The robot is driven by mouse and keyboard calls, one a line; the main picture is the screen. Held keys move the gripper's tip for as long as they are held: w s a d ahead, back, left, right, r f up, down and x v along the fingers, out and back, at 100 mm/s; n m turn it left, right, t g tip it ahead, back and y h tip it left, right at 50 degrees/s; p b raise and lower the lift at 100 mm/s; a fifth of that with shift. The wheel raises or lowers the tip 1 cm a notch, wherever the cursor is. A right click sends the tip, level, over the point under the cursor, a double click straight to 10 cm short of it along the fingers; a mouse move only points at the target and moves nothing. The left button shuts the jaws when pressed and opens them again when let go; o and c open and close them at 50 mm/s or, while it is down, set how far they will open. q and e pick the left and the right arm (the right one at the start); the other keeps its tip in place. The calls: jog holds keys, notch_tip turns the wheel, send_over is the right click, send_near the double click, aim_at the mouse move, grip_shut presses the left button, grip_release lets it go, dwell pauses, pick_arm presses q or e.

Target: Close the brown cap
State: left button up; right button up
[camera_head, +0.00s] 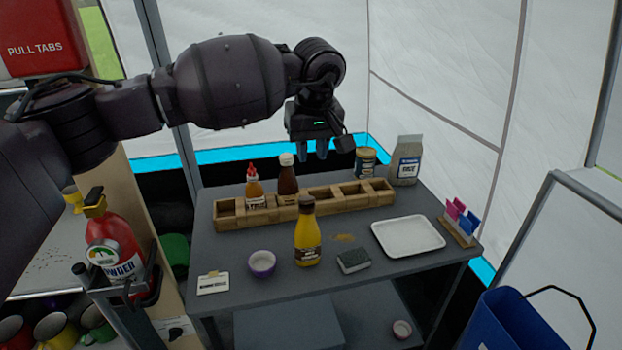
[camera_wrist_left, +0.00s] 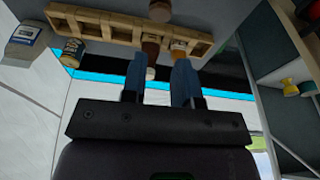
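A yellow bottle (camera_head: 307,240) with a brown cap (camera_head: 307,204) stands upright at the front of the grey table. The cap looks to be on the bottle; whether it is fully closed cannot be told. My left gripper (camera_head: 316,152) is raised above the back edge of the table, behind the wooden rack, and touches nothing. In the left wrist view its two blue fingers (camera_wrist_left: 159,80) are apart with nothing held between them. A brown round top, probably that bottle's cap (camera_wrist_left: 160,11), shows at the top of this view. My right gripper is not in view.
A wooden rack (camera_head: 343,207) holds a dark brown bottle (camera_head: 288,180) with a pale cap and a red-tipped bottle (camera_head: 254,190). A purple bowl (camera_head: 262,264), a sponge (camera_head: 353,261) and a white tray (camera_head: 408,236) lie on the grey table (camera_head: 285,290). A tin (camera_head: 365,163) and bag (camera_head: 405,163) stand behind.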

pick_arm(q)
jog(key=shift+w+a+r, duration=0.1)
jog(key=shift+w+r, duration=0.1)
jog(key=shift+r, duration=0.3)
jog(key=shift+w+a+r, duration=0.1)
jog(key=shift+w+r, duration=0.1)
jog(key=shift+r, duration=0.3)
jog(key=shift+c, duration=1.2)
jog(key=shift+w+r, duration=0.1)
jog(key=shift+r, duration=0.15)
grip_shut()
send_near(309, 202)
jog(key=shift+g, duration=0.3)
jog(key=f, duration=0.1)
jog(key=w+f, duration=0.1)
jog(key=f, duration=0.1)
jog(key=w+a+f, duration=0.1)
jog(key=f, duration=0.1)
jog(key=shift+f, duration=0.15)
jog(key=shift+s+d+f, duration=0.15)
jog(key=shift+s+f, duration=0.1)
jog(key=shift+f, duration=0.6)
jog(key=shift+s, duration=0.1)
